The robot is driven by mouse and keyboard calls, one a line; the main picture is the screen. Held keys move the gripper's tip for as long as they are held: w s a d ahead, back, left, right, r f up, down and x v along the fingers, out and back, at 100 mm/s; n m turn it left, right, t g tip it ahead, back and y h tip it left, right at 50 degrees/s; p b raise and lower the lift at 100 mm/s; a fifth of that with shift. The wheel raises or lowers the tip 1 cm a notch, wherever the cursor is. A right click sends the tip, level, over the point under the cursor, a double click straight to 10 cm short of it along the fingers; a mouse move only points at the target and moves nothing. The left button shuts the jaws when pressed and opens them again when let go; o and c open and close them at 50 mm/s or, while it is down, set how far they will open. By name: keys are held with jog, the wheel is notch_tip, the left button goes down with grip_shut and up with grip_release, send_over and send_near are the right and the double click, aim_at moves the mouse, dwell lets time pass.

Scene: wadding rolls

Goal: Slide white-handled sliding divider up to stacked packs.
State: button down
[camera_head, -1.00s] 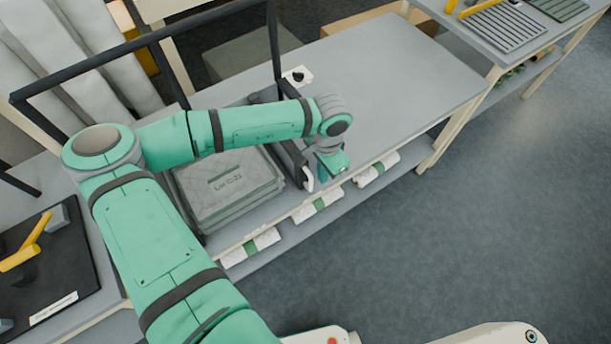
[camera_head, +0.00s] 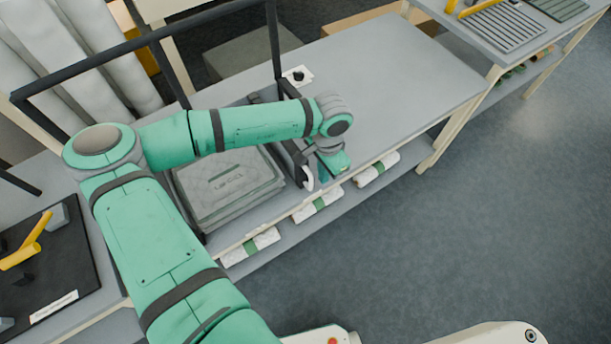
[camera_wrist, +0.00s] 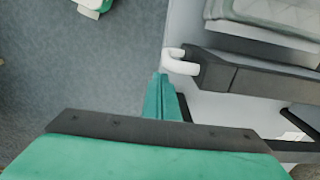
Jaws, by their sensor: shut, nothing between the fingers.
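The sliding divider (camera_head: 294,163) is a dark bar with a white handle (camera_head: 308,182) at its front end. It stands at the right side of the stacked packs (camera_head: 222,183), which are grey and flat. In the wrist view the divider (camera_wrist: 255,78) lies close along the packs (camera_wrist: 265,12); I cannot tell if they touch. My gripper (camera_head: 333,160) is at the divider's right, on the side away from the packs. In the wrist view its green fingers (camera_wrist: 162,84) are shut and empty, with their tips close to the white handle (camera_wrist: 181,63). Contact is unclear.
A dark upright frame (camera_head: 274,40) rises behind. White rolls with green bands (camera_head: 318,205) lie on the shelf below the front edge. A black mat (camera_head: 60,270) with yellow-handled tools is at left.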

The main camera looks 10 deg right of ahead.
jog(key=shift+a, duration=0.55)
jog(key=shift+s, duration=0.2)
